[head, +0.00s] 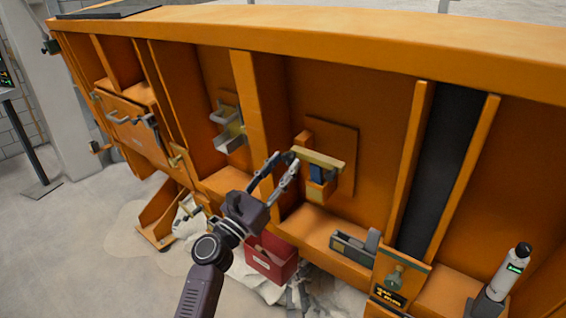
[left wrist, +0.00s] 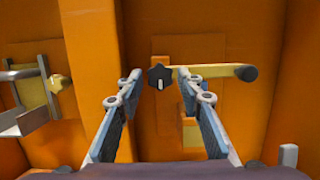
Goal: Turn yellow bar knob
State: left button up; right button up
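The yellow bar knob (head: 320,159) is a pale yellow bar on the orange panel wall, in the middle of the head view. In the left wrist view the bar (left wrist: 218,70) runs to the right from a dark lobed hub (left wrist: 158,77) and ends in a rounded tip. My left gripper (head: 286,160) is open and empty, at the bar's left end. In the left wrist view its fingertips (left wrist: 159,76) stand on either side of the dark hub; the right fingertip overlaps the bar's left part. I cannot tell whether they touch. My right gripper is not in view.
A grey bracket (head: 226,127) with a small yellow star knob (left wrist: 57,83) is to the left. Orange ribs flank the bay. A red bin (head: 271,262) stands below. A grey box (head: 352,247) sits on the lower ledge, and a white handheld device (head: 510,272) is at lower right.

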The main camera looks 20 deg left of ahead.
pick_arm(q)
jog(key=shift+w, duration=0.1)
jog(key=shift+c, duration=0.7)
jog(key=c, duration=0.7)
jog(key=shift+c, duration=0.2)
